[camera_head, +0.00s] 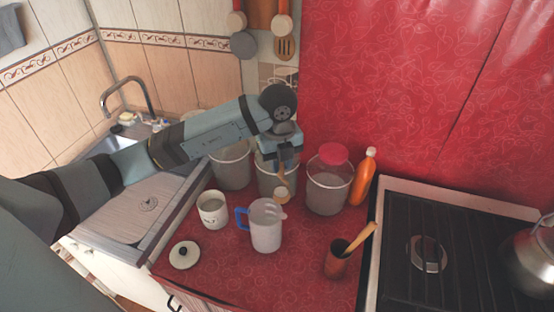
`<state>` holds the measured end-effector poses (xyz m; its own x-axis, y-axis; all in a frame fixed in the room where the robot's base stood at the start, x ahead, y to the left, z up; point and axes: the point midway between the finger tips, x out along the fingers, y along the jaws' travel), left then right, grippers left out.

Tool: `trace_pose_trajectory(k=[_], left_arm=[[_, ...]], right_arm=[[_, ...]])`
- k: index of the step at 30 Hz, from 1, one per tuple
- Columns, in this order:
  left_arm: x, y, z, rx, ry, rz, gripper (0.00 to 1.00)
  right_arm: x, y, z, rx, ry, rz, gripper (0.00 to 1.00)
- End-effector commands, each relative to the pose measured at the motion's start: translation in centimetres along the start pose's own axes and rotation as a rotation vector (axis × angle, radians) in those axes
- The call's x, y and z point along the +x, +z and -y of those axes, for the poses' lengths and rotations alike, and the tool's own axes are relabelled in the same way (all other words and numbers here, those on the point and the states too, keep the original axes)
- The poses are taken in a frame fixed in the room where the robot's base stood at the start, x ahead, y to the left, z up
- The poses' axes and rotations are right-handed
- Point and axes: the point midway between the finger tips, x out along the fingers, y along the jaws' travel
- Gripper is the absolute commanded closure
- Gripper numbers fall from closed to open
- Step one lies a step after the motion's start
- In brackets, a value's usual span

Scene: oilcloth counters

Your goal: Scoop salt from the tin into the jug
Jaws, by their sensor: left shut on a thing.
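The white jug (265,232) with a blue handle stands upright on the red counter. A small white tin (212,212) stands open to its left, and I take it for the salt tin. A pale round lid (184,256) with a dark knob lies in front of the tin. My left gripper (285,168) points down above and behind the jug. It is shut on a wooden scoop (282,194), whose bowl hangs near the jug's back rim. I cannot tell whether the bowl is over the jug or behind it, or what it holds. My right gripper is out of view.
Behind are large clear containers, one with a red lid (333,154), and an orange bottle (363,177). A brown cup (337,262) with a wooden utensil stands right front. The stove (440,250) with a kettle is at right, the sink at left. The counter's front middle is clear.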

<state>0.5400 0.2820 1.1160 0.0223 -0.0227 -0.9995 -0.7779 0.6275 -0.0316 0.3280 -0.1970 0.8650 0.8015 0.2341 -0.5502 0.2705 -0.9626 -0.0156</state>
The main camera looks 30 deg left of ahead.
Motion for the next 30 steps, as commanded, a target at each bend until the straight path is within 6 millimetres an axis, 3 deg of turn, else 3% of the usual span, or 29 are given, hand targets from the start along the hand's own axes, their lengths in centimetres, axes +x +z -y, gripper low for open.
trace_pose_trajectory(k=[1,14,30], left_arm=[[0.9,0.1,-0.5,-0.001,-0.009,-0.002,1.0],[3.5,0.4,-3.4,0.0,-0.111,-0.015,1.0],[3.9,0.5,-4.2,0.001,-0.142,-0.017,1.0]], right_arm=[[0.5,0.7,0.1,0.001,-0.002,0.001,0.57],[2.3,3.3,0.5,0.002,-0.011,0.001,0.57],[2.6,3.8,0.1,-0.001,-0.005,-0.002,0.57]])
